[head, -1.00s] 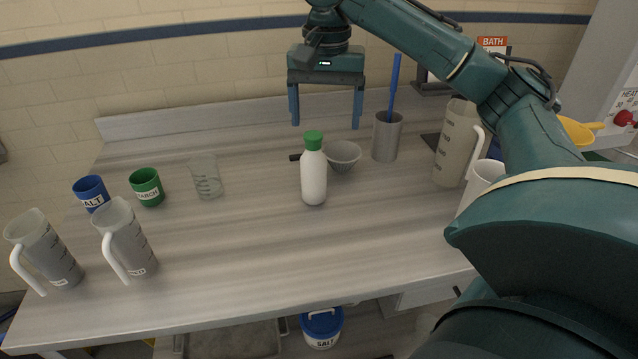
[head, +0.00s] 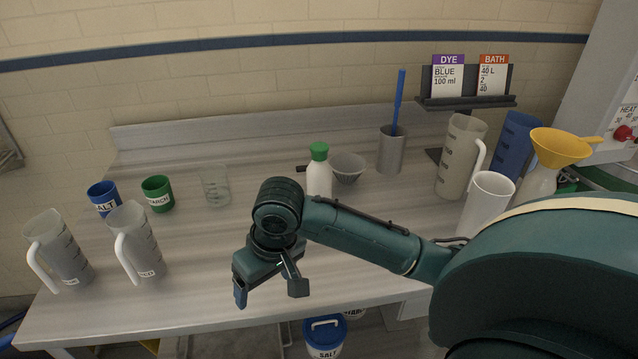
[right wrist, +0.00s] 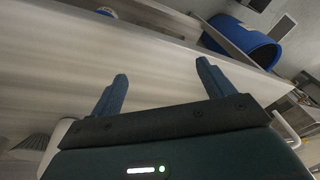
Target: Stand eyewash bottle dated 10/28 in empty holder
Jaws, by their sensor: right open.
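A white bottle (head: 319,178) with a green cap stands upright on the bench in the head view, its lower part hidden behind my right arm. No date can be read on it. No eyewash holder can be made out. My right gripper (head: 270,288) is open and empty, in front of the bottle and to its left, near the bench's front edge. In the right wrist view its two fingers (right wrist: 162,70) are spread with nothing between them. My left gripper is not in view.
On the bench (head: 200,300) stand clear jugs (head: 134,242), a SALT cup (head: 103,198), a green cup (head: 158,193), a glass beaker (head: 216,186), a grey bowl (head: 348,167), a metal cup (head: 391,150) and right-side jugs (head: 459,155). A blue-lidded SALT bucket (head: 325,336) is below.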

